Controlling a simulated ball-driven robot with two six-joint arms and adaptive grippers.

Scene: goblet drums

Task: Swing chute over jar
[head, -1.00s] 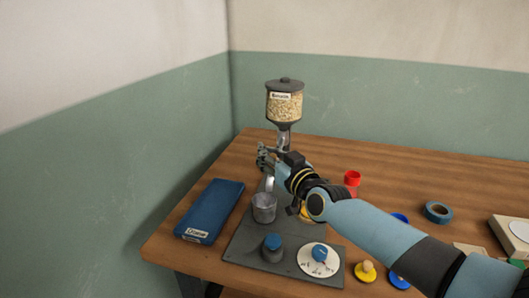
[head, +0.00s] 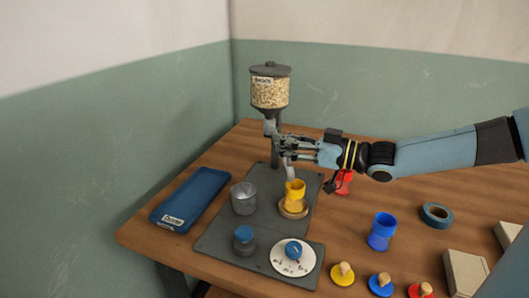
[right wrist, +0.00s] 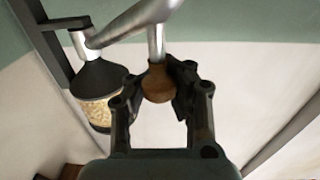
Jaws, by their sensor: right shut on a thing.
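The hopper (head: 270,88) of pale grains stands on a post at the back of the grey base plate (head: 216,236). The metal chute (head: 290,170) hangs below it, its lower end just above the yellow goblet-shaped jar (head: 295,195) on a round wooden coaster. A grey metal cup (head: 244,198) stands left of the jar. My right gripper (head: 284,146) comes in from the right. In the right wrist view, my right gripper (right wrist: 158,88) is shut on the chute's brown wooden knob (right wrist: 158,84), with the metal tube (right wrist: 130,22) above it. My left gripper is not in view.
A blue case (head: 190,197) lies at left. A blue-topped canister (head: 244,239) and a dial (head: 293,257) are at the plate's front. A red goblet (head: 343,183) is beneath my right arm; a blue goblet (head: 382,231), tape roll (head: 437,215) and knobbed lids lie right.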

